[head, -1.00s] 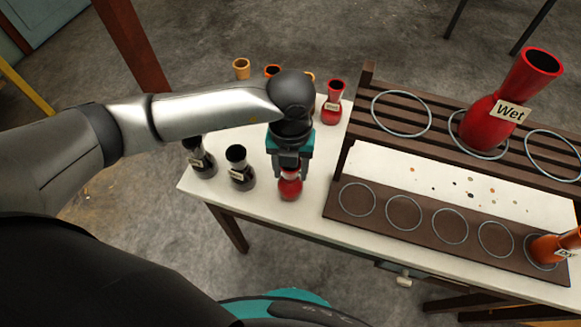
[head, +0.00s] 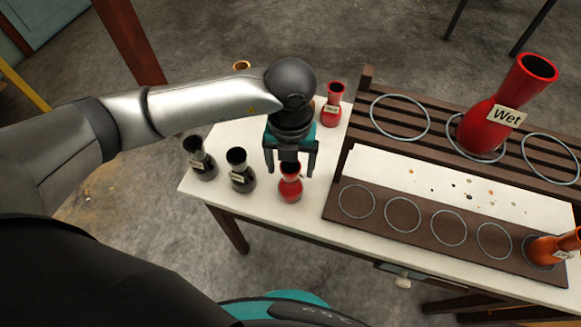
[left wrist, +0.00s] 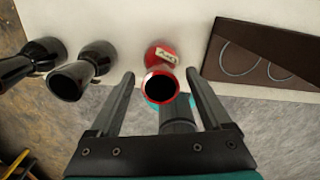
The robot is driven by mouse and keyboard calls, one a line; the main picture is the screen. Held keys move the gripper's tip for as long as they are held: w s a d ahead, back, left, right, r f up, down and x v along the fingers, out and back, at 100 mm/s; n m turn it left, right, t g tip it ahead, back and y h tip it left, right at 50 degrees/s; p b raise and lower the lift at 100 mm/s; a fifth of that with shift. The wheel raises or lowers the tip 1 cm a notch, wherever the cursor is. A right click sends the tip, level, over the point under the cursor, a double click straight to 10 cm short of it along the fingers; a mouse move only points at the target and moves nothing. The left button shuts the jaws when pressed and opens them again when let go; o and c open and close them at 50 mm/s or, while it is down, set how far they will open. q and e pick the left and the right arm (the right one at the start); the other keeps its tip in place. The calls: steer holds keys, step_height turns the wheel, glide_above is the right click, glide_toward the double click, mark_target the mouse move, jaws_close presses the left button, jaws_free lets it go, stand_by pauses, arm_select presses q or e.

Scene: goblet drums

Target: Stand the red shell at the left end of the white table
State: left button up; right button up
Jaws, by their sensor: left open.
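A small red shell (head: 290,188) stands upright on the left part of the white table (head: 232,205), near its front edge. In the left wrist view the red shell (left wrist: 163,54) shows its dark open mouth and a pale label, and it sits between the spread fingers. My left gripper (head: 290,172) is open above and around the shell's upper part; it also shows open in the left wrist view (left wrist: 160,78). I see a gap on each side of the shell. My right gripper is not in view.
Two black shells (head: 240,172) (head: 201,160) stand to the left. Another red shell (head: 332,108) stands behind. A slatted rack with rings (head: 385,140) holds a large red "Wet" shell (head: 480,128). A brown ringed board (head: 400,212) lies right, with an orange shell (head: 550,248).

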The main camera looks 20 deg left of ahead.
arm_select(q)
step_height(320, 180, up, 9)
steer(key=shift+r+p, duration=0.2)
steer(key=shift+p, duration=0.55)
